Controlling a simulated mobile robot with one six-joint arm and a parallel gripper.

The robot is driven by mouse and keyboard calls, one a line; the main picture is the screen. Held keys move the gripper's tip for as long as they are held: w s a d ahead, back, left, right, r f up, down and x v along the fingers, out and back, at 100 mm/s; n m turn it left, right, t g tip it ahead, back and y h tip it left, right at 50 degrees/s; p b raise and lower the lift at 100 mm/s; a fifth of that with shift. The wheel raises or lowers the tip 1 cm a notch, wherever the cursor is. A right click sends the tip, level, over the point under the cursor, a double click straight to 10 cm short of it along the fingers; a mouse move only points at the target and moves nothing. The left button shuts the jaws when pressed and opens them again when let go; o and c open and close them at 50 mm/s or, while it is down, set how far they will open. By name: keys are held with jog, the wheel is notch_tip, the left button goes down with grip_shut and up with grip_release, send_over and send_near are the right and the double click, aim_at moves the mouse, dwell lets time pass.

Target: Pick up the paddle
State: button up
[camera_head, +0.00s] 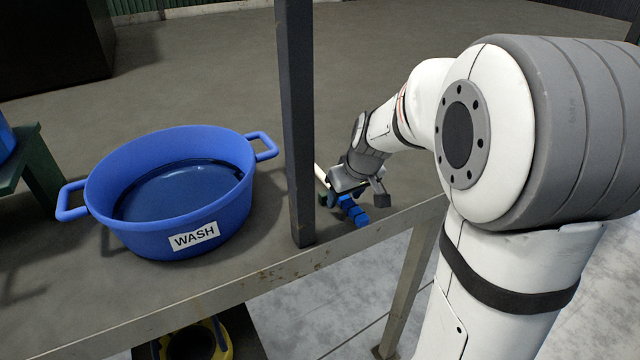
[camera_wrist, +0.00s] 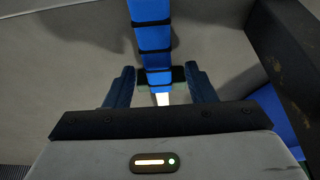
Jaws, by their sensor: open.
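The paddle shows as a blue grip with dark bands (camera_head: 353,210) near the table's front edge in the head view. A pale shaft (camera_head: 320,178) shows on the far side of my gripper, in line with the grip. In the wrist view the blue banded grip (camera_wrist: 152,38) runs from the top edge down to between my fingers, with a pale piece at its lower end. My gripper (camera_head: 335,195) is open, with one finger on each side of the paddle in the wrist view (camera_wrist: 162,84). Whether the fingers touch it I cannot tell. My gripper partly hides the paddle in the head view.
A blue two-handled tub labelled WASH (camera_head: 135,222), holding dark liquid, stands on the grey table (camera_head: 400,70). A dark upright post (camera_head: 297,120) stands between the tub and my gripper. It also shows at right in the wrist view (camera_wrist: 290,60).

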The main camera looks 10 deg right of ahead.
jog(key=shift+f+b, duration=0.2)
jog(key=shift+b, duration=0.15)
dwell(0.4)
grip_shut()
dwell(0.4)
